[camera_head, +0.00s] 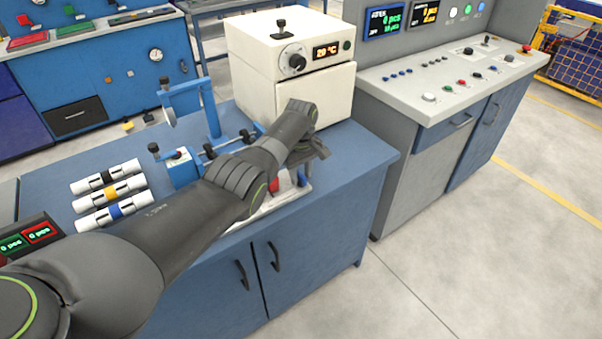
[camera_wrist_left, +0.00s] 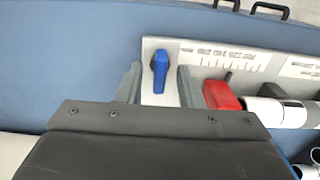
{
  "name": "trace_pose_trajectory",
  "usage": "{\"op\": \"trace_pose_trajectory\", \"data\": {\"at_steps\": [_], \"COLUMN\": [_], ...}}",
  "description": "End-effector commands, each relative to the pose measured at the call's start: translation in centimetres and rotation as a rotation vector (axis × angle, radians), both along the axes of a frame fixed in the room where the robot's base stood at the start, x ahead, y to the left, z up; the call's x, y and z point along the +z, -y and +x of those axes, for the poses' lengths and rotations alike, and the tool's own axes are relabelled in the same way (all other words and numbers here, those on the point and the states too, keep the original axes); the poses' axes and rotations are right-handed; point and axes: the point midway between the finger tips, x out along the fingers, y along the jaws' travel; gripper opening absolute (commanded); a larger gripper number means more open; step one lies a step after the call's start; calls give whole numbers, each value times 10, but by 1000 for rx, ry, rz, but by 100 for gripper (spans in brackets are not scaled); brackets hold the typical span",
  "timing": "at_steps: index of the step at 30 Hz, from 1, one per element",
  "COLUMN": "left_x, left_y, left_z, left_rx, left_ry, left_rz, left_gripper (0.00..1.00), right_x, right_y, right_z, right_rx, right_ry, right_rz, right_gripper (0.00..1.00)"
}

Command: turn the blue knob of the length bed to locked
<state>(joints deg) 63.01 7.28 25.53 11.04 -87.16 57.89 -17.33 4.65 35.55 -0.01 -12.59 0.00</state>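In the left wrist view, the blue knob (camera_wrist_left: 160,68) sits at the left end of the length bed (camera_wrist_left: 222,58), a light grey plate with a printed scale. Its handle runs roughly up and down in that picture. My left gripper (camera_wrist_left: 157,80) is open, with one finger on each side of the knob; I cannot tell whether they touch it. In the head view, my left gripper (camera_head: 312,152) is over the right end of the length bed (camera_head: 257,212), and my arm hides the knob. My right gripper is not in view.
A red block (camera_wrist_left: 221,95) and a white pipe with a black band (camera_wrist_left: 262,110) lie beside the knob. Several banded pipes (camera_head: 112,194) lie on the blue bench (camera_head: 345,150). A cream oven (camera_head: 258,50) stands behind my gripper. A blue clamp stand (camera_head: 208,108) is left of it.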

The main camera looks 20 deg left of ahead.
Motion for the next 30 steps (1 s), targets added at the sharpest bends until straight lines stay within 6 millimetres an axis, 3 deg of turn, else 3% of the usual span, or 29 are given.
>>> {"op": "trace_pose_trajectory", "data": {"at_steps": [5,12,23,30], "left_x": [0,0,1,2], "left_y": [0,0,0,0], "left_z": [0,0,0,0], "left_rx": [0,0,-27,-147], "left_ry": [0,0,0,-1], "left_rz": [0,0,0,-1], "left_gripper": [32,1,0,0], "right_x": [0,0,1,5], "right_y": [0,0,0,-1], "right_z": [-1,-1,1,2], "right_rx": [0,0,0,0], "right_ry": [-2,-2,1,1], "right_rz": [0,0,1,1], "right_gripper": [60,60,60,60]}}
